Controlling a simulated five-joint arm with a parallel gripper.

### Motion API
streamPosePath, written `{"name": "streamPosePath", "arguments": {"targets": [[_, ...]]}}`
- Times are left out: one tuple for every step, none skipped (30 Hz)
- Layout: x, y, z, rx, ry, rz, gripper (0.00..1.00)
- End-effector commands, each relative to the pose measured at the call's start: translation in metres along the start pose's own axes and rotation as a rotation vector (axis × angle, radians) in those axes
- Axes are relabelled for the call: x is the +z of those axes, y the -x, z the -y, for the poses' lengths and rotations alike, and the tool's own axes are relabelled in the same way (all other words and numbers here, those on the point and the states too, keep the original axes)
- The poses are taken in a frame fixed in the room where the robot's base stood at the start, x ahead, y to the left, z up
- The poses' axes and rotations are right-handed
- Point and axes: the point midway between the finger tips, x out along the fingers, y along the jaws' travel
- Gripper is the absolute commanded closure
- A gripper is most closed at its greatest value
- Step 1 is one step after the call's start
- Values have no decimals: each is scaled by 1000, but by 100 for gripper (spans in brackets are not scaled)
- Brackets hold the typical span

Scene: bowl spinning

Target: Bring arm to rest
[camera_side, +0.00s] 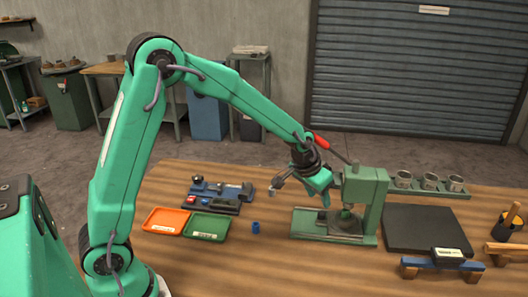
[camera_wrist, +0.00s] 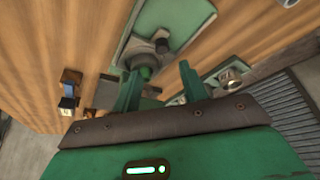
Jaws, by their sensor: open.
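My gripper (camera_side: 322,192) is in the air above the wooden table (camera_side: 290,270), just left of the head of a green bench press (camera_side: 366,200) and over its base plate. In the wrist view my gripper (camera_wrist: 160,88) shows two green fingers apart, with nothing held between them. The press (camera_wrist: 170,25) lies beyond the fingers there. Whether my gripper touches the press cannot be told. The arm is stretched out from the left, bent at a high elbow.
An orange tray (camera_side: 166,221), a green tray (camera_side: 209,226) and a small blue cylinder (camera_side: 255,227) lie left of the press. A black mat (camera_side: 427,230) and a rack of metal cups (camera_side: 430,184) are right. The table's front middle is clear.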

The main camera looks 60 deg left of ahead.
Motion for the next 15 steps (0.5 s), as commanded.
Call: {"name": "streamPosePath", "arguments": {"targets": [[0, 2, 0, 0, 0, -1, 57], [0, 3, 0, 0, 0, -1, 57], [0, 3, 0, 0, 0, -1, 57], [0, 3, 0, 0, 0, 0, 57], [0, 4, 0, 0, 0, 0, 57], [0, 4, 0, 0, 0, 0, 57], [0, 3, 0, 0, 0, 0, 57], [0, 3, 0, 0, 0, 0, 57], [0, 3, 0, 0, 0, 0, 57], [0, 3, 0, 0, 0, 0, 57], [0, 3, 0, 0, 0, 0, 57], [0, 3, 0, 0, 0, 0, 57], [0, 4, 0, 0, 0, 0, 57], [0, 4, 0, 0, 0, -1, 57], [1, 6, 0, 0, 0, -1, 57]]}}
